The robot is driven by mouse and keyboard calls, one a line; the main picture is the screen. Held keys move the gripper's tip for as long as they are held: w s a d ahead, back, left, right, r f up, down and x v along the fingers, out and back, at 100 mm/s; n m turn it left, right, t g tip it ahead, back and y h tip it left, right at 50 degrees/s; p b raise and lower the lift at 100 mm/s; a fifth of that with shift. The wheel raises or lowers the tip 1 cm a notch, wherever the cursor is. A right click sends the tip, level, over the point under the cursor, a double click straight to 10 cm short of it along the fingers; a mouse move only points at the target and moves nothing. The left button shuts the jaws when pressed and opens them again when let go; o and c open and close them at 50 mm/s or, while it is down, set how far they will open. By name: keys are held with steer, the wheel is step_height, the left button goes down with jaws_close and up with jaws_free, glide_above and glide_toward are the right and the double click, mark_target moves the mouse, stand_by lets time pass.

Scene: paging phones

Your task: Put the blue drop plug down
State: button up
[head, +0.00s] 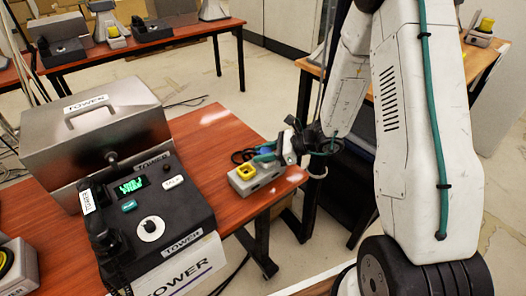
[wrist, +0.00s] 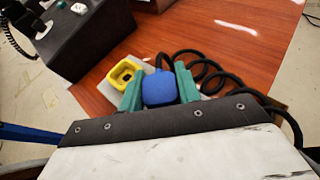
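The blue drop plug (wrist: 160,88) sits between the two green fingers of my gripper (wrist: 159,90) in the wrist view, and the fingers press against its sides. A black coiled cord (wrist: 205,72) runs from behind it. In the head view my gripper (head: 272,155) is over the right end of a grey box (head: 262,183) on the red-brown table. A square yellow socket (head: 246,171) is on the box's left part; it also shows in the wrist view (wrist: 121,73), left of the plug. Whether the plug touches the box is hidden.
A black phone unit marked TOWER (head: 160,215) with a handset (head: 100,225) stands left of the grey box. A metal case (head: 90,125) is behind it. Other tables stand farther back.

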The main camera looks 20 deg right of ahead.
steer(key=o, duration=0.3)
steer(key=shift+o, duration=0.2)
steer(key=shift+r, duration=0.1)
